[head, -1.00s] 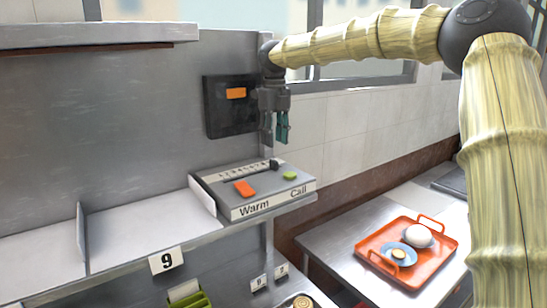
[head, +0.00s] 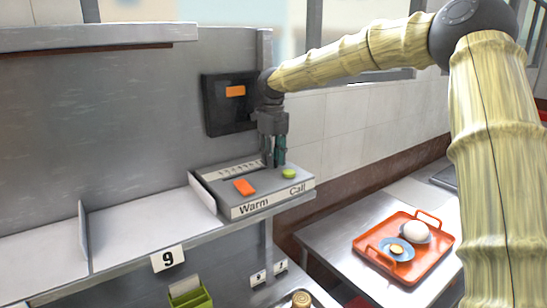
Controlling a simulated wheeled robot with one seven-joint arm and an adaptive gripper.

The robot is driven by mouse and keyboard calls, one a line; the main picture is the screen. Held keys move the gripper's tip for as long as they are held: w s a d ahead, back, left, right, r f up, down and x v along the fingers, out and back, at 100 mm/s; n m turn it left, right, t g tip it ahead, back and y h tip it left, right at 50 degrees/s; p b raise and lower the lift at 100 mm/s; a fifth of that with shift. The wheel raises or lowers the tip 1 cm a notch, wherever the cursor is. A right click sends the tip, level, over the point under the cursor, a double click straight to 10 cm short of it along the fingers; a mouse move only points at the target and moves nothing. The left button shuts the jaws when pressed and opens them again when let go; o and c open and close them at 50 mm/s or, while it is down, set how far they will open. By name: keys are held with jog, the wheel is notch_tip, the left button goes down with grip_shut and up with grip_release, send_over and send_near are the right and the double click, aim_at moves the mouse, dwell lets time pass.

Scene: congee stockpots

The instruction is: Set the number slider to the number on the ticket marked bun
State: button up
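The number slider is a track with a row of small marks (head: 240,168) along the back of a grey control box (head: 262,190). The marks are too small to read. My gripper (head: 274,163) points down at the right end of this track, with its fingertips at the box top. The slider's dark knob is hidden behind the fingers, and I cannot tell whether they touch or grip it. Two smaller number cards (head: 258,278) (head: 280,266) are at lower right. I can read no ticket marked bun.
The box also has an orange switch (head: 244,187) by "Warm" and a green button (head: 289,174) by "Call". A black panel (head: 218,118) is on the wall behind my gripper.

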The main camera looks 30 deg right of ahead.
aim_at(255, 173)
grip_shut()
jog(key=a, duration=0.6)
jog(key=shift+s+a+p, duration=0.3)
jog(key=shift+s+a, duration=0.05)
jog(key=shift+s, duration=0.05)
jog(key=shift+d, duration=0.1)
jog(key=shift+o, duration=2.1)
grip_release()
jog(key=shift+r, duration=0.1)
notch_tip(255, 173, up, 12)
